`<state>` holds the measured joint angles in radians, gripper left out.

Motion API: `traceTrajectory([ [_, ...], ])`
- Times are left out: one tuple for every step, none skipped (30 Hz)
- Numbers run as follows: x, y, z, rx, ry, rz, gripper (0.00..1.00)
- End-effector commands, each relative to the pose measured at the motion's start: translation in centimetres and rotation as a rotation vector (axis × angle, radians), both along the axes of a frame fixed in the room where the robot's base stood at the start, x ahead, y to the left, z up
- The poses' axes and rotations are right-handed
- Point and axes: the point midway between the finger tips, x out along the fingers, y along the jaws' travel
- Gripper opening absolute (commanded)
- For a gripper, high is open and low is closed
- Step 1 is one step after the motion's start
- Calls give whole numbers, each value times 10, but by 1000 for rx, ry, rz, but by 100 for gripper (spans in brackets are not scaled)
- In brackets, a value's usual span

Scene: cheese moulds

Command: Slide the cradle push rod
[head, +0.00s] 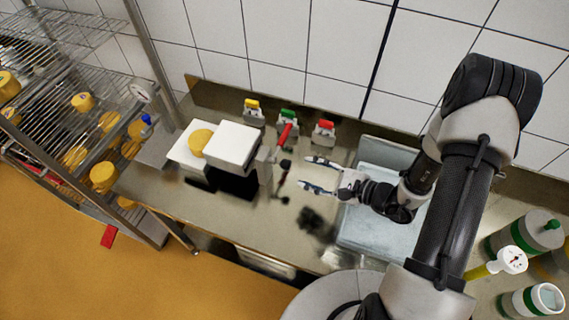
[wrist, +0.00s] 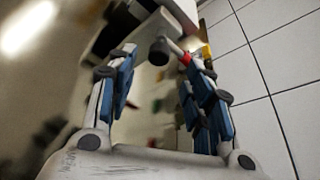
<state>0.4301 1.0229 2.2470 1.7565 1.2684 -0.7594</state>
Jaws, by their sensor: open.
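A press-like device with white blocks (head: 232,146) stands on the steel counter. A red handle (head: 286,134) sticks up at its right side. Below it is a small black knob (head: 285,164), which I take to be the end of the push rod. In the wrist view a black knob (wrist: 160,51) shows between and beyond my fingertips, with a bit of red handle (wrist: 186,59) next to it. My gripper (head: 305,173) is open and empty, pointing left at the device, a short gap right of the knob. The rest of the rod is hard to make out.
A yellow cheese (head: 201,139) sits on the device's left plate. Yellow, green and red-topped blocks (head: 288,118) stand along the back wall. A pale tray (head: 378,232) lies under my arm. A wire rack (head: 50,75) holds cheeses at left. Green-banded containers (head: 540,232) stand right.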

Motion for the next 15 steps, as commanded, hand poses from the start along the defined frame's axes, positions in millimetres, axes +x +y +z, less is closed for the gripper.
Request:
traceTrajectory([
  [5, 11, -5, 0, 0, 7, 47],
  [8, 17, -7, 0, 0, 7, 47],
  [13, 24, -10, 0, 0, 7, 47],
  [16, 29, -12, 0, 1, 6, 47],
  [20, 34, -14, 0, 0, 7, 47],
  [24, 41, -17, 0, 0, 7, 47],
  [27, 45, -19, 0, 0, 6, 47],
  [30, 50, -20, -1, 1, 7, 47],
  [34, 56, -23, 0, 0, 6, 47],
  [36, 60, -24, 0, 0, 6, 47],
  [39, 63, -25, -1, 0, 5, 47],
  [42, 67, -27, 0, 1, 5, 47],
  [44, 70, -28, 0, 0, 4, 47],
  [46, 72, -29, 0, 0, 4, 47],
  [48, 75, -30, -1, 1, 3, 47],
])
